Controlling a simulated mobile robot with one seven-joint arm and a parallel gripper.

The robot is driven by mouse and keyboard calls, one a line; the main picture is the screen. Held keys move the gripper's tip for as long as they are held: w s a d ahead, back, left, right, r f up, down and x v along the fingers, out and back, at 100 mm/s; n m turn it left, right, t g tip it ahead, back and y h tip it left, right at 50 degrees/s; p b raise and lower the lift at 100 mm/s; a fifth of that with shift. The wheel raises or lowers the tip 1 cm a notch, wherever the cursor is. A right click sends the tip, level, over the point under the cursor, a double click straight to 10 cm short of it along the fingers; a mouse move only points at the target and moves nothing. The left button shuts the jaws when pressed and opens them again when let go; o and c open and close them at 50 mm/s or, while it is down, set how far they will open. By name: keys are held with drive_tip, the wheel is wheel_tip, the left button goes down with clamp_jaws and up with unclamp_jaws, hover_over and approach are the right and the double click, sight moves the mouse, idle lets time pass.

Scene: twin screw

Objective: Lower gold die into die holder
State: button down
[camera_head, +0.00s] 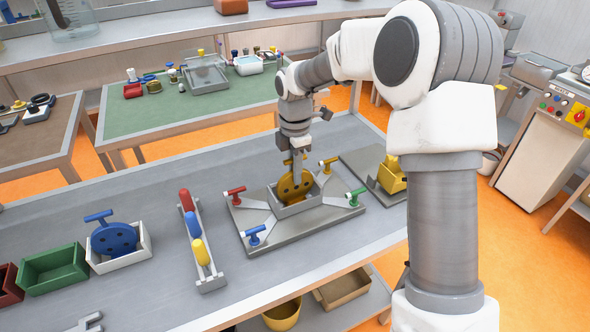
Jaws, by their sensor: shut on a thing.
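The gold die (295,187) is a round disc with holes, standing upright on its edge. My gripper (297,168) points down and is shut on the top of the die. The die holder (296,208) is a grey open box in the middle of a grey base plate. The die's lower edge is at or inside the holder's opening; I cannot tell whether it touches the bottom. Around the holder, on the plate, are T-handled screws: red (235,194), blue (255,236), green (354,197) and yellow (327,165).
A blue die (112,238) sits in a white box (141,254) at left, beside a green bin (52,271). A rack (210,281) with red, blue and yellow handles stands left of the plate. A yellow block (391,176) is at right, close to my arm.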

drive_tip(key=c, duration=0.7)
unclamp_jaws()
drive_tip(key=shift+f, duration=0.1)
wheel_tip(320, 180, up, 18)
drive_tip(key=shift+f+p, duration=0.25)
drive_tip(key=shift+p, duration=0.45)
